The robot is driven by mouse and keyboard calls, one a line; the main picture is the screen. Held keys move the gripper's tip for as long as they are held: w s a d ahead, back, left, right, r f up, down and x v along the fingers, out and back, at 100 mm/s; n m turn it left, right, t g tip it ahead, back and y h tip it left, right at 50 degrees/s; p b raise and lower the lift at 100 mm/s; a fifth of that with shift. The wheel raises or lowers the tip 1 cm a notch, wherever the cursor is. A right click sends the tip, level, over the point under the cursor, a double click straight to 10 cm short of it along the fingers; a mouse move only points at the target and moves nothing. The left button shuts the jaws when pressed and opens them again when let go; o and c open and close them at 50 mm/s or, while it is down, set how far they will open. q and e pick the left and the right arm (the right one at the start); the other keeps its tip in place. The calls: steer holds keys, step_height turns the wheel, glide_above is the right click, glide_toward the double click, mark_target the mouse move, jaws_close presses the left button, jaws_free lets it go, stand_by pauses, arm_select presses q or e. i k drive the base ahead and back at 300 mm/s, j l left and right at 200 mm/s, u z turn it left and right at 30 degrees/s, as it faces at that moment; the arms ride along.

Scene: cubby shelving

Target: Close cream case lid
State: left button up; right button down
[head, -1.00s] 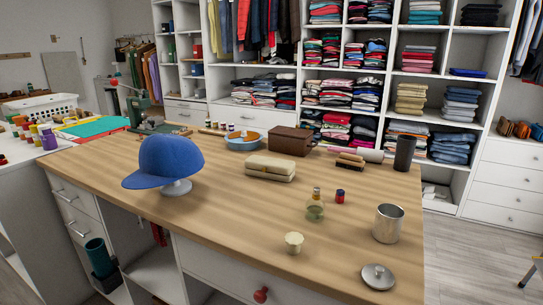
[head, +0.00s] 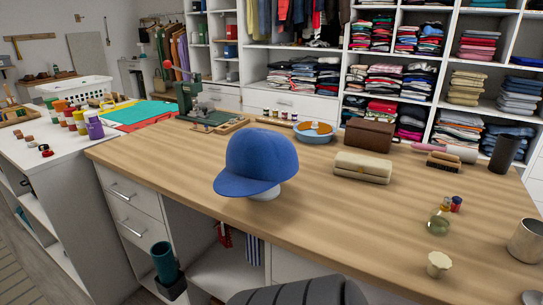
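The cream case (head: 363,168) lies on the wooden worktop (head: 330,215), right of the blue cap and in front of the brown case. It is a low, rounded box with a seam line between its upper and lower parts. The upper part lies over the lower one; I cannot tell whether a small gap is left along the seam. Neither of my grippers is in view, and nothing touches the case.
A blue cap (head: 258,160) on a stand is left of the case. A brown case (head: 370,134) and blue bowl (head: 314,133) are behind. Wooden brushes (head: 443,161), a glass bottle (head: 439,220), a cream knob (head: 438,263) and a metal cup (head: 526,241) are to the right. The worktop's front middle is clear.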

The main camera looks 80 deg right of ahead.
mark_target(361, 164)
steer(key=i+l+u, duration=0.1)
steer(key=u, duration=0.7)
steer(key=l+u, duration=0.1)
steer(key=u, duration=0.65)
steer(key=l+u, duration=0.2)
steer(key=u, duration=0.6)
steer(key=l+u, duration=0.2)
steer(key=u, duration=0.6)
steer(key=l+u, duration=0.15)
steer(key=u, duration=0.65)
steer(key=k+u, duration=0.1)
steer(key=u, duration=0.65)
steer(key=k+l+u, duration=0.1)
steer(key=u, duration=0.7)
steer(key=k+u, duration=0.1)
steer(key=u, duration=0.7)
steer(key=j+u, duration=0.1)
steer(key=u, duration=0.3)
steer(key=j+u, duration=0.1)
steer(key=u, duration=0.35)
steer(key=j+u, duration=0.15)
steer(key=u, duration=0.25)
steer(key=j+u, duration=0.1)
steer(key=u, duration=0.3)
steer(key=j+u, duration=0.15)
steer(key=u, duration=0.3)
steer(key=j+u, duration=0.1)
steer(key=u, duration=0.3)
